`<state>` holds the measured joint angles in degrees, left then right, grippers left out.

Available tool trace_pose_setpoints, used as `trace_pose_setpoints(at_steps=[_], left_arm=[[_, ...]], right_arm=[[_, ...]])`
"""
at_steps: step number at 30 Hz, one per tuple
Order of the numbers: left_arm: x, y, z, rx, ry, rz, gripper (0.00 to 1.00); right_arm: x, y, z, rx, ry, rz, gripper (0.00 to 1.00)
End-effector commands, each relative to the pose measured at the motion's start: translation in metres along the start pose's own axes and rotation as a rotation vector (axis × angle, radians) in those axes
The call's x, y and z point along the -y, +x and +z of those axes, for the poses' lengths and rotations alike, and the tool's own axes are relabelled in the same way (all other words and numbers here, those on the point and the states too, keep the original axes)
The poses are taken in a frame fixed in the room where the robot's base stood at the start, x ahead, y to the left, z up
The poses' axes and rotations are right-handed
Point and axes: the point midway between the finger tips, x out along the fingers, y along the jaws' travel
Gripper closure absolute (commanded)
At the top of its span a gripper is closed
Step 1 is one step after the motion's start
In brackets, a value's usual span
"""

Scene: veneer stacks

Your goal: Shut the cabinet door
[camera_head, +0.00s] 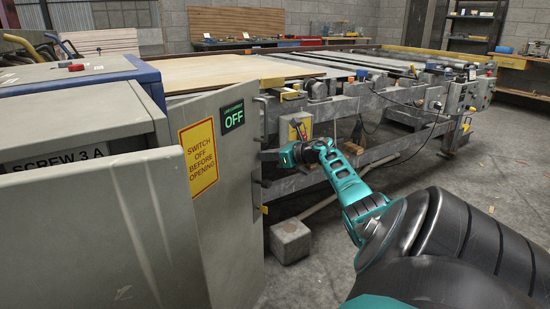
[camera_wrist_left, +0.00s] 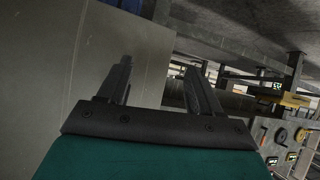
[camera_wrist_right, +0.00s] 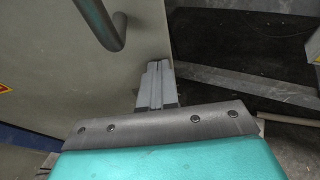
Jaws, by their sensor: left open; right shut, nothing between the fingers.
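The grey cabinet (camera_head: 75,115) stands at the left in the head view. Its grey door panel (camera_head: 225,215) carries a yellow warning sign (camera_head: 198,158) and an OFF plate (camera_head: 232,117). I cannot tell how far the panel stands open. A curved bar (camera_wrist_right: 105,22), likely a handle, shows on the panel in the right wrist view. My right gripper (camera_head: 268,155) is shut and empty at the panel's right edge; its fingers (camera_wrist_right: 155,85) overlap that edge, contact unclear. My left gripper (camera_wrist_left: 155,80) is open and empty before a pale flat panel (camera_wrist_left: 100,50); it is hidden in the head view.
Another grey panel (camera_head: 70,240) fills the near left, below the SCREW 3 A label (camera_head: 55,162). A metal machine frame (camera_head: 380,105) with boards (camera_head: 215,72) stands behind and right. A grey block (camera_head: 290,240) sits on the floor. Open floor (camera_head: 500,190) lies to the right.

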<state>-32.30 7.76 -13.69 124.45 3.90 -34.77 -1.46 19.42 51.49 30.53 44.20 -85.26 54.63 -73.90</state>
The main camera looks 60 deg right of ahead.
Motion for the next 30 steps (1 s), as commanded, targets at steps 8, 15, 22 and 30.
trace_pose_setpoints(at_steps=[8,15,22,30], left_arm=[[0.000,0.000,0.001,0.001,-0.001,0.000,0.36],[0.000,-0.001,0.004,0.007,-0.003,0.000,0.36],[0.000,-0.001,0.004,0.008,-0.003,0.000,0.36],[0.000,-0.001,0.004,0.008,-0.003,0.000,0.36]], right_arm=[[0.001,0.031,0.009,0.001,0.005,-0.005,1.00],[0.000,0.050,0.016,0.000,0.003,-0.006,1.00],[0.000,0.056,0.018,-0.003,-0.003,-0.009,1.00],[-0.001,0.056,0.018,-0.003,-0.003,-0.009,1.00]])
